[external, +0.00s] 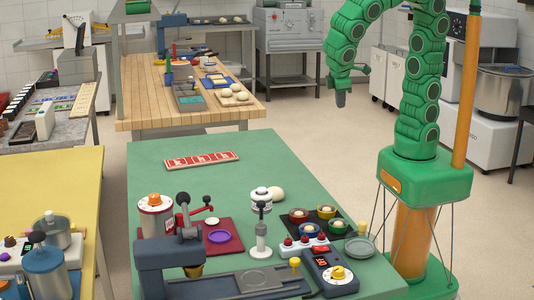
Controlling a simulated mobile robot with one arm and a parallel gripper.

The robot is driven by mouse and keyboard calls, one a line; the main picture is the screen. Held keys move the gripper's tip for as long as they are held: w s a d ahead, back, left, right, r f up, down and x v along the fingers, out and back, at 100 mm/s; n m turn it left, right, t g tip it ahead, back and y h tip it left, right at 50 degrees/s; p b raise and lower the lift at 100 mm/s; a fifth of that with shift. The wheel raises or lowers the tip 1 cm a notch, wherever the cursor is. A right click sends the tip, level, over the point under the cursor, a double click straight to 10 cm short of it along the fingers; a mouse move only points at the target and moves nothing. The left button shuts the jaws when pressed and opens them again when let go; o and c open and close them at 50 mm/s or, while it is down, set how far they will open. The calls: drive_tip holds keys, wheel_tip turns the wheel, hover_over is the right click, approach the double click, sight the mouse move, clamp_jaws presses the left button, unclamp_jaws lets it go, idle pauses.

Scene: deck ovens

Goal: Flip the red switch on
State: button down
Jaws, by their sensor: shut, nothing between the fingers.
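My gripper (340,99) hangs from the green arm, pointing down, in the air above the floor beyond the green table's right side. It is shut and empty, well apart from everything on the table. A dark blue control box (334,283) with a yellow dial stands at the table's front right; a small red patch (321,263) shows on its top. Beside it, a white box (304,248) carries several red knobs. Which of these red parts is the red switch, and its position, I cannot tell at this size.
The green table (165,205) also holds a red-and-white strip (201,161), a white post with a black knob (261,235), colored bowls on a dark tray (327,212), a grey plate (360,249) and a blue machine (165,262). The table's middle is mostly clear.

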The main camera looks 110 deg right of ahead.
drive_tip(key=w+a+t, duration=0.2)
drive_tip(key=w+a, duration=0.6)
drive_tip(key=w, duration=0.1)
drive_tip(key=n+t+y, duration=0.1)
drive_tip(key=t+y, duration=0.3)
hover_over(317, 248)
drive_tip(key=s, duration=0.6)
wheel_tip(317, 248, down, 7)
drive_tip(key=shift+f, duration=0.15)
drive_tip(key=shift+f, duration=0.1)
drive_tip(key=x, duration=1.4)
drive_tip(key=shift+w+d, duration=0.1)
drive_tip(key=shift+w, duration=0.15)
